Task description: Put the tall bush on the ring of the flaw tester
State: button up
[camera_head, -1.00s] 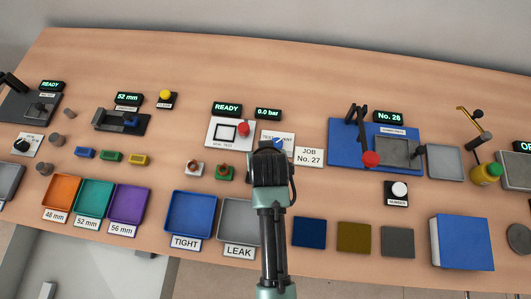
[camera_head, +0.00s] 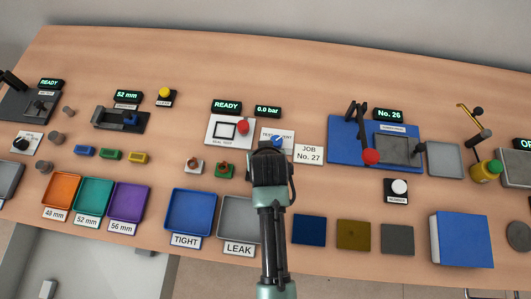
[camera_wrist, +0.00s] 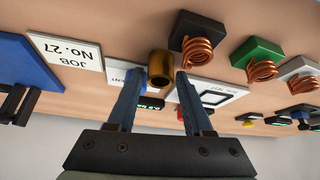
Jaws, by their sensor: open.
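A brass, hollow-looking cylinder (camera_wrist: 161,68), which may be the tall bush, shows in the wrist view between and just beyond the fingertips. I cannot tell whether the fingers touch it. My gripper (camera_wrist: 157,76) is open, with a blue finger on each side of the cylinder. In the head view my gripper (camera_head: 270,152) is over the middle of the bench, and my arm hides the cylinder. I cannot pick out the flaw tester or its ring in either view.
Copper coils on a black block (camera_wrist: 195,32), a green block (camera_wrist: 257,52) and a white block (camera_wrist: 299,70) stand close by in the wrist view. The seal test panel (camera_head: 216,143) and a JOB No. 27 card (camera_head: 309,155) flank my gripper.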

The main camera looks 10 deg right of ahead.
jog(key=p+v, duration=0.1)
jog(key=v, duration=1)
jog(key=shift+s+r, duration=0.15)
jog(key=shift+r, duration=0.2)
